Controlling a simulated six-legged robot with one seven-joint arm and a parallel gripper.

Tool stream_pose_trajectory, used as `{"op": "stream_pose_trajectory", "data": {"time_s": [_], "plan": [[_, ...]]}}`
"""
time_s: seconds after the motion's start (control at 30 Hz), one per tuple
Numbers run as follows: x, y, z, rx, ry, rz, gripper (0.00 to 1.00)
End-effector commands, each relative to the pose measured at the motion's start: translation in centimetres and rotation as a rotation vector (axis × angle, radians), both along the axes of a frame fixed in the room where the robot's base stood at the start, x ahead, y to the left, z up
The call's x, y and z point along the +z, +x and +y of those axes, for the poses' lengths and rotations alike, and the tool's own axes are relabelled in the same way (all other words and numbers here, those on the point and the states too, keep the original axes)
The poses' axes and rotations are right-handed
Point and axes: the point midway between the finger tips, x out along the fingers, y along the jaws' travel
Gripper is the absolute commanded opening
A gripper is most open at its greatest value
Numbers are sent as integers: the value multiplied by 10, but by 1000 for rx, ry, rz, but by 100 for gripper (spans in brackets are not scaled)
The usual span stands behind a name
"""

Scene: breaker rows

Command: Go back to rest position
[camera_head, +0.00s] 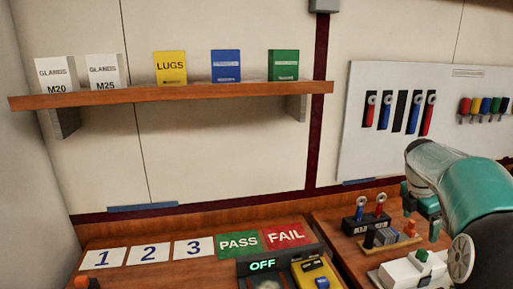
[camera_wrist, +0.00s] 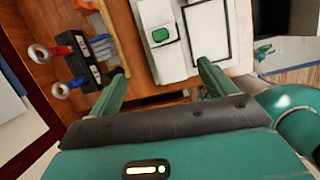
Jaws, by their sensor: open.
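My gripper (camera_wrist: 162,76) shows in the wrist view with its two green fingers spread apart and nothing between them. It hangs over the wooden bench, close to a white box with a green button (camera_wrist: 160,35) and a black block (camera_wrist: 88,62) holding red and blue ring-ended pieces. In the head view my teal arm reaches in from the right edge, above the right part of the bench. The same black block (camera_head: 366,222) and white box (camera_head: 405,275) show below and beside it there.
A shelf (camera_head: 170,96) with several boxes spans the upper left. A white panel (camera_head: 450,120) with hanging tools is on the back wall. Number cards, a PASS card (camera_head: 239,243), a FAIL card (camera_head: 286,235) and an OFF display (camera_head: 262,265) are on the bench.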

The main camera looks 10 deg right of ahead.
Motion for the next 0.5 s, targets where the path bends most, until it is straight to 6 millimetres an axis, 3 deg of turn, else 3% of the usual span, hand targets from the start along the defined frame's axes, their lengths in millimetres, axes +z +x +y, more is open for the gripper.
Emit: {"op": "stream_pose_trajectory", "data": {"time_s": [0.13,0.27,0.5], "plan": [[23,-4,69,-157,-1,-107,83],[36,-21,133,-344,29,-224,83],[42,-71,231,-706,157,-425,83]]}}
